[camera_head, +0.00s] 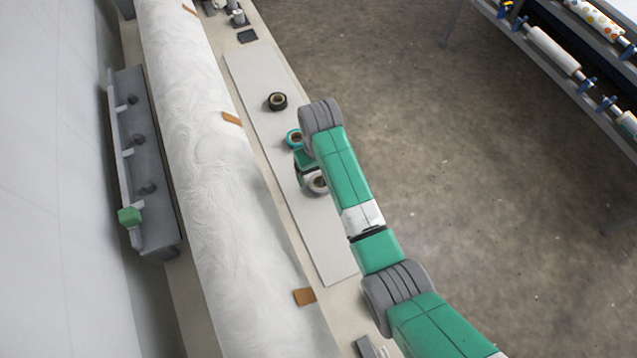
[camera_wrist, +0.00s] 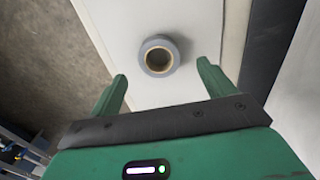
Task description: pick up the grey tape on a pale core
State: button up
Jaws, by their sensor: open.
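The grey tape on a pale core (camera_wrist: 159,56) lies flat on a pale board, ahead of my gripper's fingertips in the wrist view and roughly midway between them. My gripper (camera_wrist: 162,82) is open and empty, with its two green fingers apart. In the head view the grey tape (camera_head: 317,183) is partly hidden by my arm. My gripper (camera_head: 302,172) is mostly hidden there too, just beside and above the tape. I cannot tell the exact height of the fingers over the board.
A teal tape roll (camera_head: 293,138) and a black tape roll (camera_head: 278,101) lie farther along the pale board (camera_head: 250,75). A long white marbled roller (camera_head: 205,150) runs along the board's left. Floor is open at right, before a rack of rolls (camera_head: 553,48).

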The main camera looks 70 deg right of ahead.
aim_at(320, 187)
notch_tip(320, 187, down, 5)
jog(key=shift+s+r, duration=0.1)
jog(key=shift+r, duration=0.1)
jog(key=shift+c, duration=0.2)
jog(key=c, duration=1)
jog(key=shift+c, duration=0.2)
jog(key=shift+r, duration=0.1)
jog(key=shift+r, duration=0.55)
notch_tip(320, 187, up, 2)
jog(key=shift+r, duration=0.25)
jog(key=s+a, duration=0.3)
jog(key=a, duration=0.1)
jog(key=s+a+r+p, duration=0.1)
jog(key=s+a, duration=0.3)
jog(key=s+a+p, duration=0.1)
jog(key=s+a, duration=0.2)
jog(key=shift+s+a+r, duration=0.15)
jog(key=shift+s+a, duration=0.25)
